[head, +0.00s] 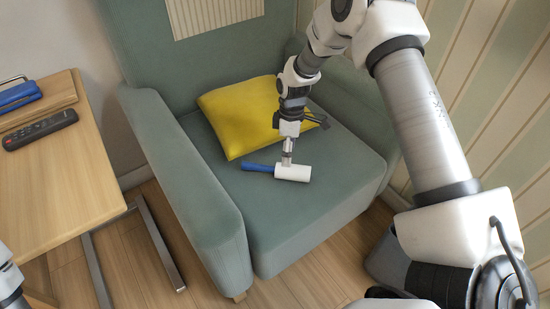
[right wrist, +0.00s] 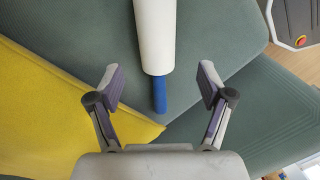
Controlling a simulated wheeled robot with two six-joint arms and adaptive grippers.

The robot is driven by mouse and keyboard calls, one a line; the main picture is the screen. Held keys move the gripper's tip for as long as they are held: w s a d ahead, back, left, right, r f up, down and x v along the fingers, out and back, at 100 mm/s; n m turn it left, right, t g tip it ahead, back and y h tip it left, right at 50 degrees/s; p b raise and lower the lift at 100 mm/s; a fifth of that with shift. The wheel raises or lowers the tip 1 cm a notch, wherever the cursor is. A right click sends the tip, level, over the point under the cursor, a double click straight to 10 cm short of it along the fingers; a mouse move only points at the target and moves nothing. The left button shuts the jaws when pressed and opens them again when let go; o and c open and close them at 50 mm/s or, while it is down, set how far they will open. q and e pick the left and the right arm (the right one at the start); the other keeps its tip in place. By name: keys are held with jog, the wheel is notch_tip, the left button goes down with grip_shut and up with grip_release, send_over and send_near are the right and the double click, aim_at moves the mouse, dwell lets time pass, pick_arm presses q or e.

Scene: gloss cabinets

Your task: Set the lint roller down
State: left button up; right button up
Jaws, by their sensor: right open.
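The lint roller (head: 292,173) has a white cylinder and a blue handle. It appears to lie on the seat of the green armchair (head: 300,225), in front of the yellow cushion, with its handle pointing left in the head view. My right gripper (head: 287,158) is right at the roller, over the seat. In the right wrist view its two fingers (right wrist: 160,82) are spread apart, with the blue handle (right wrist: 160,96) between them and clear of both. The white cylinder (right wrist: 155,35) extends beyond the fingertips. My left gripper is out of view.
The yellow cushion (head: 238,117) rests on the seat behind the roller. The chair's armrest (head: 190,180) rises on the left. A wooden side table (head: 60,185) holds a black remote (head: 40,130) and a blue object (head: 18,95). The front of the seat is clear.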

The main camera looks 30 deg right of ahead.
aim_at(287, 170)
jog(key=f, duration=0.2)
jog(key=f+b, duration=0.1)
jog(key=f, duration=0.2)
jog(key=f+b, duration=0.1)
jog(key=f, duration=0.1)
jog(key=shift+s+a+f, duration=0.25)
jog(key=shift+f, duration=0.1)
jog(key=shift+r, duration=0.1)
jog(key=shift+c, duration=1)
jog(key=c, duration=1.1)
